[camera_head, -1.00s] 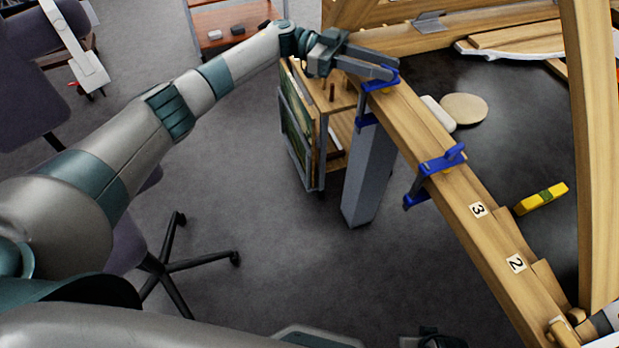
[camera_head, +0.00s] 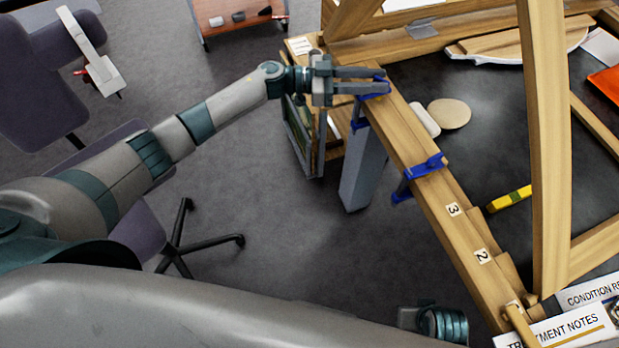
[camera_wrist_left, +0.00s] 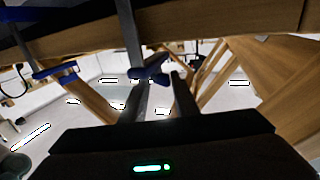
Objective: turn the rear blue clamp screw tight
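The rear blue clamp (camera_head: 378,88) sits on the far end of the long wooden beam (camera_head: 405,135). My left gripper (camera_head: 385,80) is at this clamp from the left, its two fingers apart. In the left wrist view, the clamp's blue screw handle (camera_wrist_left: 150,74) shows at the tips of the two fingers, with a grey clamp bar (camera_wrist_left: 130,28) above it. I cannot tell whether either finger touches the handle. A second blue clamp (camera_head: 424,166) sits nearer on the same beam. It also shows at the left of the wrist view (camera_wrist_left: 55,71).
The wooden frame surrounds a dark panel (camera_head: 480,100) with a round tan pad (camera_head: 449,114) and a yellow tool (camera_head: 509,199). A grey post (camera_head: 362,172) stands below the beam. An office chair (camera_head: 130,170) is at left. The floor between is clear.

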